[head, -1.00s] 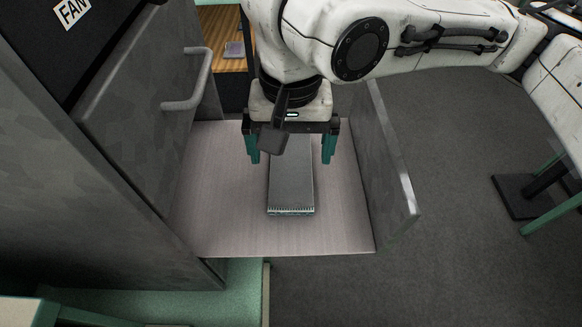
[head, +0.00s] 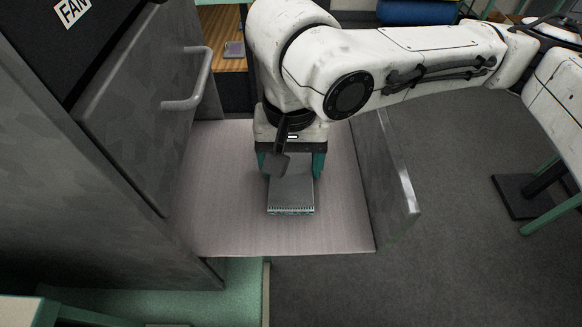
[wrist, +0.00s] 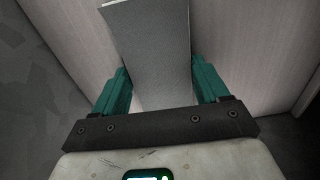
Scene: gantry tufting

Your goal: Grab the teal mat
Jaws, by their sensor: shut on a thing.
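The mat (head: 291,196) lies on a pale board in the head view. Its top looks grey, with a thin teal-tinted front edge, and it runs lengthwise away from me. My gripper (head: 291,172) points down over its far part, with a teal finger at each long side. In the wrist view the mat (wrist: 155,40) passes between the two fingers of my gripper (wrist: 162,82), which is shut on it. The mat's far end is hidden under my gripper in the head view.
The pale board (head: 220,225) has a grey upright panel (head: 392,165) on its right. A dark cabinet with a bar handle (head: 190,90) stands close on the left. Bare board lies around the mat, and open grey floor (head: 450,230) is to the right.

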